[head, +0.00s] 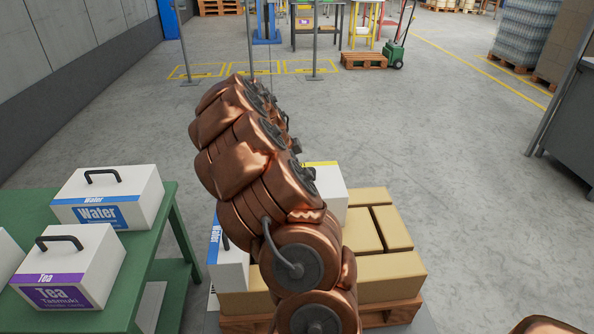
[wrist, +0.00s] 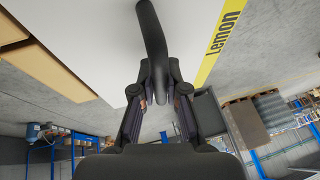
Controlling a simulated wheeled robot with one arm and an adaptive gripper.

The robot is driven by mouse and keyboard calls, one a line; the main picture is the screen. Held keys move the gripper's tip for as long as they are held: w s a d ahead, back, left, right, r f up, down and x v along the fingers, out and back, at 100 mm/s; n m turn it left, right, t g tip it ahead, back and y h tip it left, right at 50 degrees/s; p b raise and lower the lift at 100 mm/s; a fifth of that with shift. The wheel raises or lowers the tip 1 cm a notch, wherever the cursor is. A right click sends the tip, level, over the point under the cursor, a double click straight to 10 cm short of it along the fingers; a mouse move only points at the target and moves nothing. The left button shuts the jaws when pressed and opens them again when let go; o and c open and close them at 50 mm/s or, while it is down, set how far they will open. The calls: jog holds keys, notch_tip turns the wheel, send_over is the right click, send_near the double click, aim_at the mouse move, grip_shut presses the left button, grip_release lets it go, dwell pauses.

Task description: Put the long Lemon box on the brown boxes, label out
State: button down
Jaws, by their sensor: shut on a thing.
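The white Lemon box (head: 331,190) shows partly behind my arm in the head view, at the back of the brown boxes (head: 392,228). A yellow strip is on its top edge. In the wrist view its white top (wrist: 90,35) fills the upper part, with the yellow "Lemon" band (wrist: 221,40) at right. My gripper (wrist: 158,88) is shut on its black handle (wrist: 152,40). The gripper is hidden by my arm in the head view. I cannot tell whether the box touches the brown boxes.
A white box with a blue label (head: 230,265) stands at the left of the brown boxes, on a wooden pallet (head: 388,316). A green table (head: 160,235) at left holds a Water box (head: 125,190) and a Tea box (head: 85,260).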

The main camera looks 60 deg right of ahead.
jog(key=c, duration=1.1)
grip_release()
jog(key=v, duration=1.2)
